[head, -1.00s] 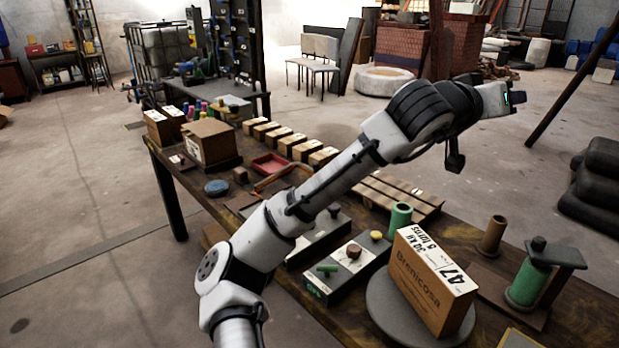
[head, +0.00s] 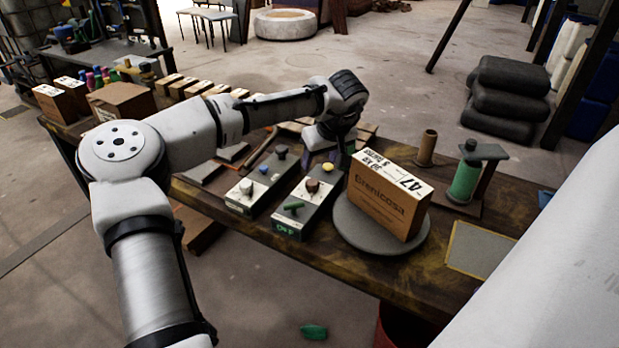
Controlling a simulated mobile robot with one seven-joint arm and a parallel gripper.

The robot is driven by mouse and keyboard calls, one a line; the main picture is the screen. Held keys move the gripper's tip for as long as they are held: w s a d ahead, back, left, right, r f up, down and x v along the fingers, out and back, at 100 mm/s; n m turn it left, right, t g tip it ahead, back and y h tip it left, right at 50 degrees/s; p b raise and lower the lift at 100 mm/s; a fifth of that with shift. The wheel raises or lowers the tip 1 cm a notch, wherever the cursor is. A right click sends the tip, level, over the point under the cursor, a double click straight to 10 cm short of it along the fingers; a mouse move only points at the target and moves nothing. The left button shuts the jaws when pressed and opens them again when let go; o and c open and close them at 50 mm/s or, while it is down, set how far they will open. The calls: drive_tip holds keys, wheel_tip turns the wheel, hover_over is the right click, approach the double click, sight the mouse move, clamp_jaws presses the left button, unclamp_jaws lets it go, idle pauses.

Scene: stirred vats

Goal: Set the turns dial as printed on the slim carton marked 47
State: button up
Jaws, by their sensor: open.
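The slim carton marked 47 (head: 388,205) is brown, with "Bremicosa" on its side and a white top label. It stands on a round grey plate (head: 352,230). The label's smaller lines are tilted and too small to read surely. Left of it a control box (head: 287,228) bears a brown knob (head: 312,186) on a pale dial, a yellow button (head: 328,168) and a green handle (head: 293,206). I cannot read which dial is for turns. My gripper (head: 316,157) is open, pointing down behind the box's far end; its fingers are barely distinguishable.
A second control box (head: 246,199) with a dark knob and a white dial stands to the left. A green spool on a stand (head: 466,178) and a brown tube (head: 427,147) stand behind the carton. Several small cartons line the table's far side. A yellow-edged panel (head: 478,250) lies right.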

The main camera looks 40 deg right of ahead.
sight(312, 182)
drive_tip(key=p+x, duration=0.1)
drive_tip(key=x, duration=0.9)
drive_tip(key=shift+f, duration=0.15)
drive_tip(key=c, duration=1)
